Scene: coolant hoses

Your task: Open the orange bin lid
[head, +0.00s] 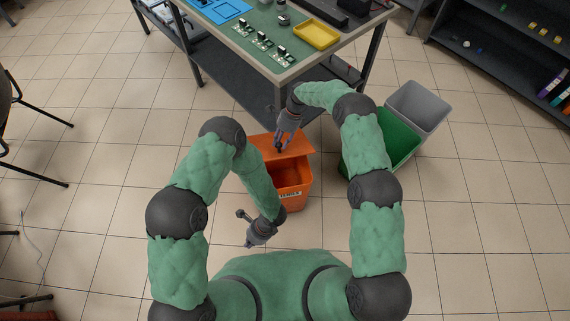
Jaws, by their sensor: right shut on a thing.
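The orange bin (294,196) stands on the floor below the table's front corner, with a label on its front. Its orange lid (298,146) is raised at the far side, and part of the bin's dark orange inside shows. My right gripper (279,149) reaches down to the lid and is shut on it; the exact grip at the fingertips is small and partly hidden. My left gripper (245,229) hangs in front of the bin at its lower left, empty, with its fingers apart. My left forearm hides the bin's left side.
A table (262,68) with circuit boards, a blue tray (217,10) and a yellow tray (316,34) stands behind the bin. A green bin (402,136) and a grey bin (420,105) stand to the right.

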